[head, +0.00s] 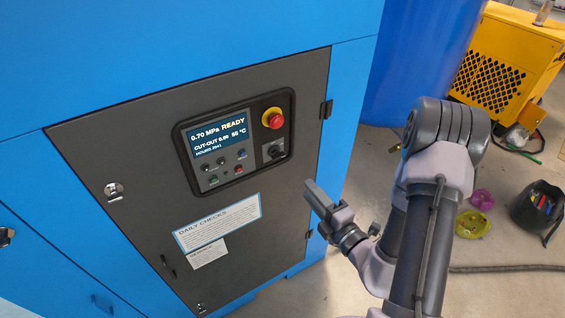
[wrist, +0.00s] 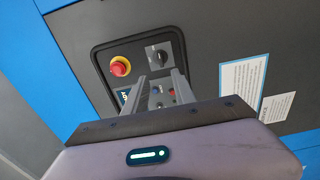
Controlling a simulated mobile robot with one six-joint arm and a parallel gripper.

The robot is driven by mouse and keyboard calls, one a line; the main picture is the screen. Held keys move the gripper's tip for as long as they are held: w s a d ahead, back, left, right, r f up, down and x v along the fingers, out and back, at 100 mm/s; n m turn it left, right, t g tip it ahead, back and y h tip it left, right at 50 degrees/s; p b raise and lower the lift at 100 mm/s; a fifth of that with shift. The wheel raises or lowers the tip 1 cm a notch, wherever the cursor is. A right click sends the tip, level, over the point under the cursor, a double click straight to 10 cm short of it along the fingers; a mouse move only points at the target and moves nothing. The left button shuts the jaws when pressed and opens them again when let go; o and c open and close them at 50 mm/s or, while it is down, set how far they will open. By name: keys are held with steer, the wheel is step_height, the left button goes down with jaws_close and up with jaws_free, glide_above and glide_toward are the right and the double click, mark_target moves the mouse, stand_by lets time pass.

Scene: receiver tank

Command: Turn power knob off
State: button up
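The power knob (head: 274,151) is a black rotary knob on a grey plate, below the red emergency stop button (head: 272,118) on the control panel. Its exact pointer position is too small to read. In the wrist view the knob (wrist: 159,56) shows just beyond the fingertips, beside the red button (wrist: 120,67). My gripper (head: 312,188) is in front of the cabinet door, to the lower right of the knob and apart from it. In the wrist view its two fingers (wrist: 158,80) stand apart with nothing between them.
The display (head: 220,133) reads 0.70 MPa READY, with small buttons below. Labels (head: 217,222) are on the dark door. A blue tank (head: 415,55), a yellow machine (head: 508,55), a black bucket (head: 538,208) and a hose (head: 510,268) stand or lie to the right.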

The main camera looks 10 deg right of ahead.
mark_target(280, 158)
steer(key=p+x, duration=0.1)
steer(key=x, duration=1.3)
steer(key=shift+a+p, duration=0.25)
steer(key=shift+p, duration=0.15)
steer(key=shift+c, duration=0.4)
jaws_close()
